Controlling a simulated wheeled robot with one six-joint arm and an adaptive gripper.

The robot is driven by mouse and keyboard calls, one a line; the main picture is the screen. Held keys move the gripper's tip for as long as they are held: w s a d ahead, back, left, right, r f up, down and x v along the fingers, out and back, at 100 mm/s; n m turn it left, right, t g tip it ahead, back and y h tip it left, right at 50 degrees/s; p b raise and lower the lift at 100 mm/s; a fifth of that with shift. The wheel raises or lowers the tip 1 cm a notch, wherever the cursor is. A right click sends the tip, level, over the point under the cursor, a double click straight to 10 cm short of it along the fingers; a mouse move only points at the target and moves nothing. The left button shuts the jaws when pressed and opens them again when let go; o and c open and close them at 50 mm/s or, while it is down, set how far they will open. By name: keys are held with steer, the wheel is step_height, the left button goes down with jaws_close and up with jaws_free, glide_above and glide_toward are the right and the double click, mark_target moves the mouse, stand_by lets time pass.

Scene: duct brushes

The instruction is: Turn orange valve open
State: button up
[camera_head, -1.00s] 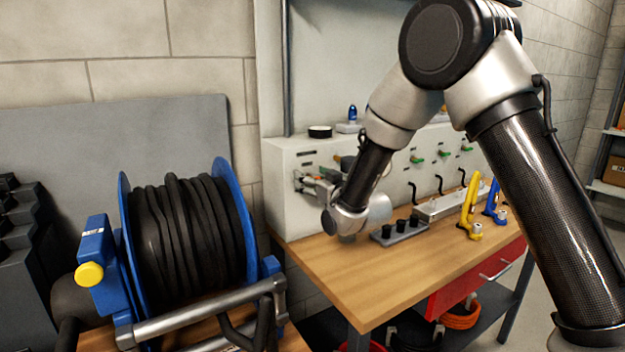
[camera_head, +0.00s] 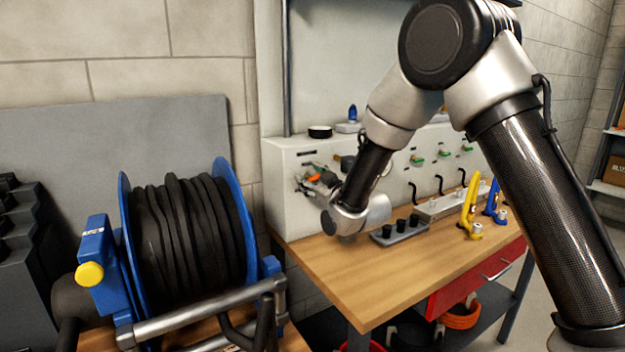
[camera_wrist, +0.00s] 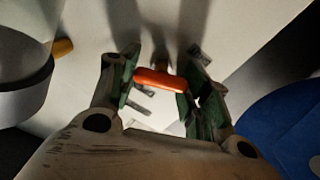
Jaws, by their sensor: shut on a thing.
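The orange valve handle (camera_wrist: 160,82) sits between the two fingers of my gripper (camera_wrist: 158,88) in the wrist view. The fingers are shut on it, with their green pads at its two ends. In the head view the orange handle (camera_head: 314,177) shows at the left part of the white panel (camera_head: 285,215), with my gripper (camera_head: 312,180) against it. The valve's body behind the handle is mostly hidden.
Green-handled valves (camera_head: 417,160) sit farther right on the panel. A black block with several posts (camera_head: 400,229), a yellow tool (camera_head: 470,210) and a blue tool (camera_head: 494,203) stand on the wooden bench (camera_head: 350,290). A blue hose reel (camera_head: 122,230) is at the left front.

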steer(key=n, duration=0.7)
steer(key=shift+s+a+f, duration=0.1)
steer(key=shift+a, duration=0.05)
steer(key=n, duration=0.6)
steer(key=shift+f+n, duration=0.15)
steer(key=shift+n, duration=0.25)
steer(key=o, duration=1)
steer(key=shift+o, duration=0.2)
steer(key=v, duration=1.2)
